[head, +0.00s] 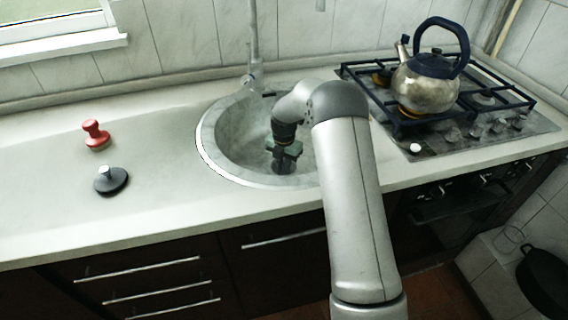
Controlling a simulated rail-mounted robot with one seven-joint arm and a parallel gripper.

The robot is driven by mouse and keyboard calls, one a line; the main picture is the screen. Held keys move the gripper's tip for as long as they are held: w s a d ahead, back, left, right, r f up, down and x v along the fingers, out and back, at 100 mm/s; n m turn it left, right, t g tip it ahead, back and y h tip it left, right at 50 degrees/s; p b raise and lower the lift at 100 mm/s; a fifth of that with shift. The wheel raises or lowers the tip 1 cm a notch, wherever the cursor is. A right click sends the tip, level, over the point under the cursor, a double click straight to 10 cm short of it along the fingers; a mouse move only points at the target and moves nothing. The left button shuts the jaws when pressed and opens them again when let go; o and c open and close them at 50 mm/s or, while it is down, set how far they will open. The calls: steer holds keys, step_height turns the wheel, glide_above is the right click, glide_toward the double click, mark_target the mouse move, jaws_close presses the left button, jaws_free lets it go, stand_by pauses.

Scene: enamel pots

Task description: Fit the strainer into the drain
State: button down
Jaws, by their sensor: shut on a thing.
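My gripper (284,151) reaches down into the round sink (209,146), right of its middle, with its fingers pointing down. It is shut on a small dark thing, taken to be the strainer (284,166), low in the basin. Its shape is mostly hidden by the fingers and shadow. I cannot tell whether it touches the sink floor. The drain cannot be made out; the gripper and arm cover that part of the basin.
A red knobbed piece (95,133) and a dark disc with a pale knob (111,181) stand on the counter (45,185) left of the sink. A tap (253,72) rises behind the basin. A kettle (428,85) sits on the gas hob (470,139) at right.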

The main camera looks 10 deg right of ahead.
steer(key=shift+f, duration=0.15)
steer(key=c, duration=1.3)
jaws_free()
steer(key=shift+r+p, duration=1.8)
steer(key=shift+r, duration=1.2)
step_height(320, 180, up, 14)
steer(key=p, duration=0.9)
